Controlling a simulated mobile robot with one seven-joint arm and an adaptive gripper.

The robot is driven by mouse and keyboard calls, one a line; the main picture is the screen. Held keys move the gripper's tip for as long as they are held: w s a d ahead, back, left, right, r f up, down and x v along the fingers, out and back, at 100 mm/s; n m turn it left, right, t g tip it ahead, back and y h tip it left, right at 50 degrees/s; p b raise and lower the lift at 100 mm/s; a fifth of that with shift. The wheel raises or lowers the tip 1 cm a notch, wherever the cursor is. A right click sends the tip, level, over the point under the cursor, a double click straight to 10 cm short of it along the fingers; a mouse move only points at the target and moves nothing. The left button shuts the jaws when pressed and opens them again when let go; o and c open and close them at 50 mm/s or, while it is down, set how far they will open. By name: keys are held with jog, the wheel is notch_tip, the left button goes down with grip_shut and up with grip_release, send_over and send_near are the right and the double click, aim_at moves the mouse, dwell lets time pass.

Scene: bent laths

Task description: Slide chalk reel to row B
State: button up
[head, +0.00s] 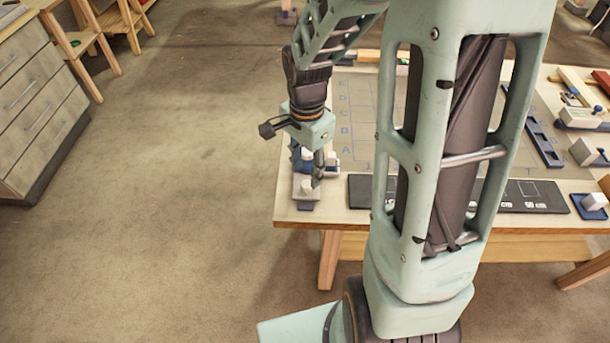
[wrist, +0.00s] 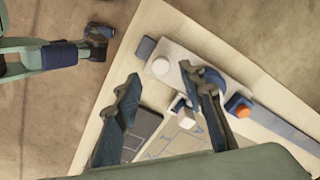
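My gripper (head: 308,168) is low over the near left corner of the workbench. In the wrist view my gripper (wrist: 158,76) has its two dark fingers spread wide, with nothing clearly held between them. A pale slab (wrist: 178,53) with a white round knob (wrist: 160,66) lies beyond the fingertips. A blue rounded body (wrist: 214,76) is partly hidden behind the right finger; I cannot tell whether it is the chalk reel or whether the finger touches it. A small white block (wrist: 184,107) lies between the fingers. Row B (head: 344,131) is marked on the grey board, just beyond row A (head: 346,149).
A blue block with an orange top (wrist: 238,105) stands right of the right finger. A black panel (head: 520,195) lies along the bench's front edge. Tools and blue-white blocks (head: 583,118) crowd the right side. My arm hides the board's middle. Left floor is free.

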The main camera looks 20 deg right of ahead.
aim_at(306, 184)
jog(key=shift+f, duration=2.2)
grip_shut()
